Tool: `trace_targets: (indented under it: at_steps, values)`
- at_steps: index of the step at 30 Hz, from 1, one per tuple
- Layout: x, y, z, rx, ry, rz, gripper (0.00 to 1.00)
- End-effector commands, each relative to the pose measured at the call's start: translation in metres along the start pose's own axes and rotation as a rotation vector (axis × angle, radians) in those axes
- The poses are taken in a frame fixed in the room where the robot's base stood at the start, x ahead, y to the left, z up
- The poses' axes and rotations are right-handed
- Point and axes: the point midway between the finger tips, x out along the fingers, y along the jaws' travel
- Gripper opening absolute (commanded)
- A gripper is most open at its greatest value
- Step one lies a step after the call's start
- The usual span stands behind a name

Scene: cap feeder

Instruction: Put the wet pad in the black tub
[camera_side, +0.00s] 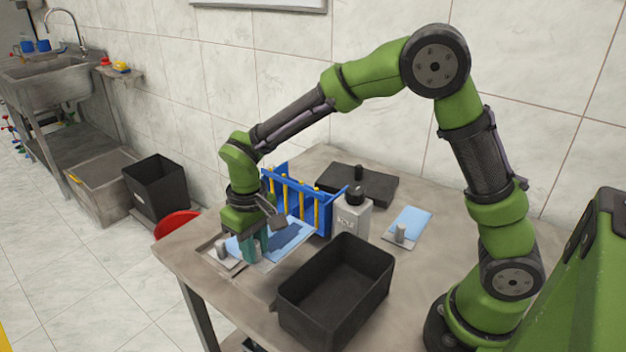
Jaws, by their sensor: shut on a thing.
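The wet pad (287,236), light blue with a darker blue patch, is at the front left of the table. My gripper (256,248) points down at its left part, with teal fingers. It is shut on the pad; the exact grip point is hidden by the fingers. I cannot tell whether the pad is lifted or still rests on the surface below. The black tub (378,284) stands open on the table to the right of and nearer than the pad, and looks empty.
A blue rack (325,214) with yellow posts stands behind the pad. A grey bottle (351,215) with a black cap stands behind the tub. A light blue pad (414,218) with a grey knob lies to the right. A dark flat box (370,186) is at the back.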

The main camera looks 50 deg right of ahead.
Motion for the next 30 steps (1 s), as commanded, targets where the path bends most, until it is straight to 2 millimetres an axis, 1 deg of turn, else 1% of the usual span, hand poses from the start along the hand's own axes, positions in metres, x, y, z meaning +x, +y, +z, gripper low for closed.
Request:
trace_targets:
  at_steps: [4,7,11,15,19,21,26,30]
  values:
    - [-0.001,0.000,0.000,0.000,0.001,0.000,0.00]
    - [-0.010,0.000,-0.001,-0.001,0.005,-0.001,0.00]
    - [-0.035,0.000,-0.001,0.000,0.006,-0.002,0.00]
    - [-0.067,0.000,-0.001,0.000,0.008,-0.002,0.00]
    - [-0.094,0.000,-0.001,-0.001,0.007,-0.002,0.00]
    - [-0.095,-0.004,0.015,0.001,0.001,-0.002,0.00]
    - [-0.097,-0.011,0.048,0.012,0.000,-0.004,0.00]
    - [-0.098,-0.015,0.080,0.022,0.000,-0.004,0.00]
